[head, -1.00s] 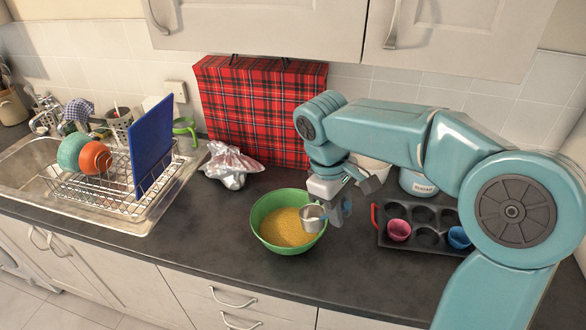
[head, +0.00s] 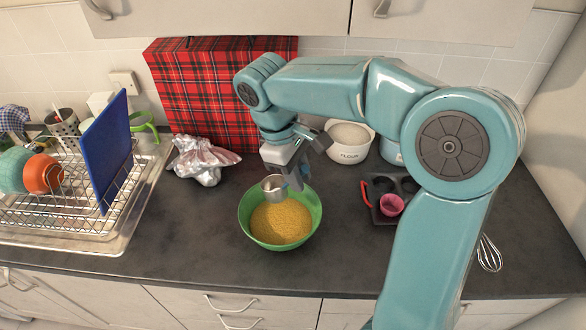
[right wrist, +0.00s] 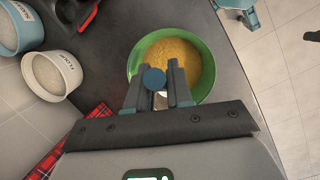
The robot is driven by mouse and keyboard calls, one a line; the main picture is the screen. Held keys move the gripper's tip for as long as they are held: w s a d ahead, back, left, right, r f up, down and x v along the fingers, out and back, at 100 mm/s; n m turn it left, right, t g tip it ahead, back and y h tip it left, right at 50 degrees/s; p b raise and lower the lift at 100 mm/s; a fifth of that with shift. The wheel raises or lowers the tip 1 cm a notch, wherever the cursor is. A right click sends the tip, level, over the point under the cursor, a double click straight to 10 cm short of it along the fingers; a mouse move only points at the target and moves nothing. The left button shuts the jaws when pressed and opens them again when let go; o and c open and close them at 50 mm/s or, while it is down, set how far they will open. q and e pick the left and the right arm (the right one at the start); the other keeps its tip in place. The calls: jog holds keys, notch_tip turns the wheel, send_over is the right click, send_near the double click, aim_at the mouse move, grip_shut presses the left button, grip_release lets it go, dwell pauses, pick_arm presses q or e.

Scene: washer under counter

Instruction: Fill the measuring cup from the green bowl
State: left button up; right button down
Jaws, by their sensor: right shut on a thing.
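The green bowl (head: 246,226) stands on the dark counter and holds a yellow-orange grainy filling (head: 281,222). It also shows in the right wrist view (right wrist: 214,68). My right gripper (head: 298,182) is above the far side of the bowl, shut on the small metal measuring cup (head: 273,186). The cup is over the bowl's far rim area, above the filling. I cannot see whether anything is in the cup. In the right wrist view the gripper fingers (right wrist: 160,95) hide most of the cup.
A white flour bowl (head: 348,152) and a muffin tin (head: 370,208) with a pink cup (head: 391,205) stand to the right. A whisk (head: 489,254) lies beyond. A crumpled silvery bag (head: 200,165), tartan case (head: 222,85) and dish rack (head: 75,205) are left and behind.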

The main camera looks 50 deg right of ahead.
jog(key=shift+w+d+f+b, duration=0.15)
jog(key=shift+w+f+b, duration=0.1)
jog(key=shift+f, duration=0.25)
jog(key=shift+w+d+f+b, duration=0.15)
jog(key=shift+w+f+b, duration=0.1)
jog(key=shift+f, duration=0.25)
pick_arm(q)
notch_tip(320, 180, down, 10)
jog(key=b, duration=0.8)
jog(key=shift+b, duration=0.35)
pick_arm(e)
notch_tip(320, 180, down, 11)
jog(key=shift+s+a, duration=0.2)
jog(key=shift+s, duration=0.1)
